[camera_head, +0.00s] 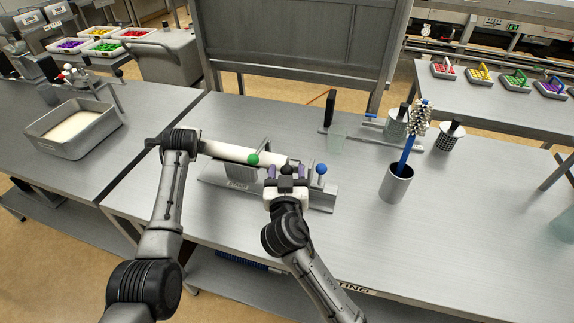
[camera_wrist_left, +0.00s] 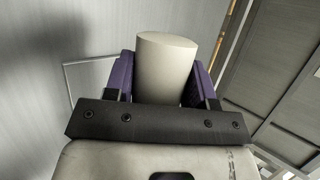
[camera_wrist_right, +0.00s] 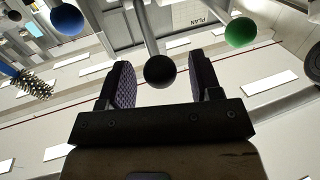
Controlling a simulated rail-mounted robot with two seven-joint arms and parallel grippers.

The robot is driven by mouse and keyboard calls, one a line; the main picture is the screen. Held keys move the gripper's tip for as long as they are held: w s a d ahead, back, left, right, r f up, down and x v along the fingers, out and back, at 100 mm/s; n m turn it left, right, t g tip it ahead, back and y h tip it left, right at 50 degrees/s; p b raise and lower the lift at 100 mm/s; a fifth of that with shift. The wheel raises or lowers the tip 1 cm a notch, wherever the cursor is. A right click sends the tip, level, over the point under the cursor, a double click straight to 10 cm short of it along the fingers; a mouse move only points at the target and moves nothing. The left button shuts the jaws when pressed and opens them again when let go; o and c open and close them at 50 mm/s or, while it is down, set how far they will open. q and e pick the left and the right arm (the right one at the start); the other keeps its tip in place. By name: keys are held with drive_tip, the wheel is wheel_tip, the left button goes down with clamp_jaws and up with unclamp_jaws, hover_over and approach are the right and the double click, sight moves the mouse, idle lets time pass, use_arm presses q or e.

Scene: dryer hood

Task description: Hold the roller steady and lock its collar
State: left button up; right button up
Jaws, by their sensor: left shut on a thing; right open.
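The white roller (camera_head: 228,151) lies roughly level across a grey metal stand (camera_head: 215,178). My left gripper (camera_head: 190,145) is at the roller's left end; in the left wrist view the roller's pale end (camera_wrist_left: 166,68) sits between its purple fingers. The stand carries a green ball knob (camera_head: 253,160) and a blue ball knob (camera_head: 321,169). My right gripper (camera_head: 286,180) is open in front of the stand, between those knobs. In the right wrist view a black ball knob (camera_wrist_right: 160,71) on a rod shows between its spread fingers; contact cannot be told. The collar is not clearly seen.
A metal cup (camera_head: 397,184) with a blue-handled brush (camera_head: 407,148) stands right of the stand. A tray (camera_head: 72,130) is on the left table. The table's front right is clear.

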drive_tip(key=shift+w, duration=1.35)
clamp_jaws()
